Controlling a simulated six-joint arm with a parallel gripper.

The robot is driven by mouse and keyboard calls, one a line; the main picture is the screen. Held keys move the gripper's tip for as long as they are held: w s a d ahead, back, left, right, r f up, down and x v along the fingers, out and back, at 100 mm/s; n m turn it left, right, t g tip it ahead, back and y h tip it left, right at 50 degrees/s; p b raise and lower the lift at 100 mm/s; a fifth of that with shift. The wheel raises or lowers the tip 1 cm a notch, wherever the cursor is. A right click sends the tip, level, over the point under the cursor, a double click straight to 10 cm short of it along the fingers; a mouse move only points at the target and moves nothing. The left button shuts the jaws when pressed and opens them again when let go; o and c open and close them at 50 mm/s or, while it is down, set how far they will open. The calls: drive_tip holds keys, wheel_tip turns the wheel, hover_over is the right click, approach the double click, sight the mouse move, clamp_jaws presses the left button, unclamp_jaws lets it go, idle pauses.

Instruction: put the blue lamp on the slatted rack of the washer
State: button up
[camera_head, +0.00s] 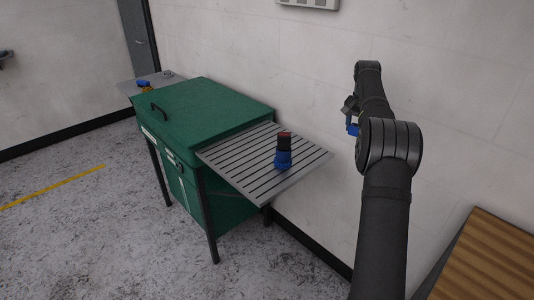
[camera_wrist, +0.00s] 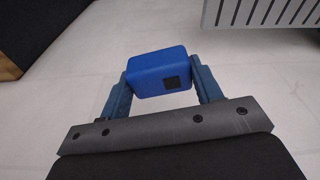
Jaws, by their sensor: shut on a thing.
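My gripper (camera_wrist: 160,83) is shut on a blue lamp (camera_wrist: 152,72), a small box-like block with a dark square on one face. In the head view the blue lamp (camera_head: 352,129) shows as a small blue patch, held in the air right of the washer and mostly hidden by my arm. The green washer (camera_head: 205,103) has a grey slatted rack (camera_head: 300,172) on its right side. The rack's edge also shows at the top right of the wrist view (camera_wrist: 262,14), apart from the lamp.
A blue item with a dark and red top (camera_head: 283,150) stands on the rack; bare slats lie around it. A brown ridged surface (camera_head: 490,255) is at lower right. A wall stands behind.

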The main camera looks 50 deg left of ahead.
drive_tip(key=s+a+n, duration=0.3)
drive_tip(key=s+a, duration=0.6)
drive_tip(key=a, duration=0.4)
drive_tip(key=n, duration=0.4)
hover_over(247, 163)
drive_tip(key=shift+g+y, duration=0.4)
wheel_tip(247, 163, down, 10)
drive_tip(key=shift+s+f, duration=0.1)
drive_tip(key=shift+f, duration=2.25)
drive_tip(key=shift+d+f, duration=0.1)
drive_tip(key=shift+f, duration=0.05)
drive_tip(key=o, duration=1)
